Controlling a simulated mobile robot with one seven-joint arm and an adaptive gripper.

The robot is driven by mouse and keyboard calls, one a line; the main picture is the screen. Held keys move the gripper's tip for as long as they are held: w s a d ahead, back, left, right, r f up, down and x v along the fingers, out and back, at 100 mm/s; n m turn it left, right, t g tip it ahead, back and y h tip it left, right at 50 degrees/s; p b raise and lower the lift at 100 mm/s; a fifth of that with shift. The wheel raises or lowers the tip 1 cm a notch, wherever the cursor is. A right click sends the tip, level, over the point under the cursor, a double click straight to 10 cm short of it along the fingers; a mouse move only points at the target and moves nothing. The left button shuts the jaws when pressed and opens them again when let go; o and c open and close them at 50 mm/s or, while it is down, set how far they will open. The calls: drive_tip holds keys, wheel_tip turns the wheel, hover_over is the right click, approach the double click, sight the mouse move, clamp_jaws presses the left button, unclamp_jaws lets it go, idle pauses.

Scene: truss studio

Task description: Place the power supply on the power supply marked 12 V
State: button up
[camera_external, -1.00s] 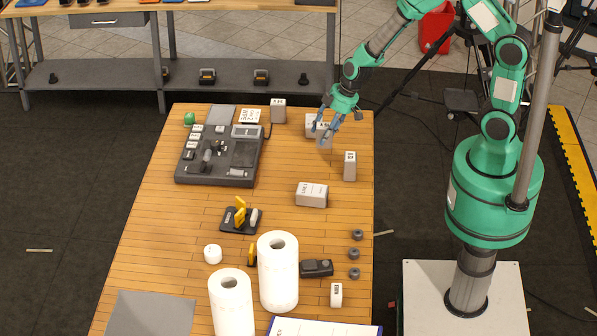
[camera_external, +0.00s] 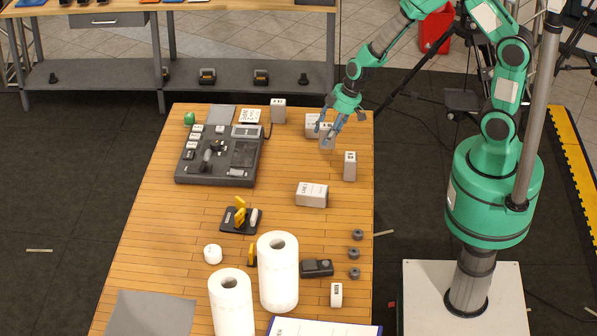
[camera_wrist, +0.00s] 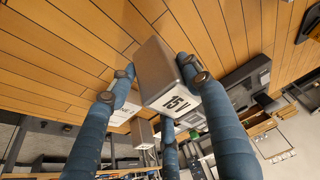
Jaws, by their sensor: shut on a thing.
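My gripper (camera_external: 330,130) is at the far right of the wooden table, its blue fingers shut around a light grey box-shaped power supply (camera_external: 327,142). In the wrist view this power supply (camera_wrist: 160,72) sits between the fingers, with a white label reading 15 V. I cannot tell whether it is clear of the table. Another pale box (camera_external: 312,123) stands just left of and behind it; its label is too small to read. More upright pale boxes stand at the back (camera_external: 278,110) and to the front right (camera_external: 350,166). I can read no 12 V mark.
A dark grey equipment board (camera_external: 218,175) lies on the left of the table (camera_external: 280,225).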

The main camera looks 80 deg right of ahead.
drive_tip(key=s+a+r+n+p, duration=0.1)
drive_tip(key=s+a+r, duration=0.2)
drive_tip(key=s, duration=0.5)
drive_tip(key=s+a+r+n+y+p, duration=0.1)
drive_tip(key=s+a+r, duration=0.2)
drive_tip(key=s, duration=0.5)
drive_tip(key=s+a+r+n+p, duration=0.1)
drive_tip(key=s+a+r+n, duration=0.1)
drive_tip(key=s+a, duration=0.3)
drive_tip(key=shift+s+a+r+y, duration=0.3)
drive_tip(key=shift+s+r, duration=0.2)
drive_tip(key=shift+s, duration=1)
drive_tip(key=shift+w, duration=0.15)
drive_tip(key=p, duration=0.2)
hover_over(349, 154)
drive_tip(key=shift+s+a+f, duration=0.1)
drive_tip(key=shift+s+f, duration=0.25)
drive_tip(key=shift+f, duration=0.35)
drive_tip(key=shift+w, duration=0.15)
drive_tip(key=shift+w+f, duration=0.15)
drive_tip(key=shift+f, duration=0.05)
drive_tip(key=shift+f+b, duration=0.3)
drive_tip(key=shift+f, duration=1.25)
drive_tip(key=shift+f+b, duration=0.25)
drive_tip(key=shift+b, duration=0.05)
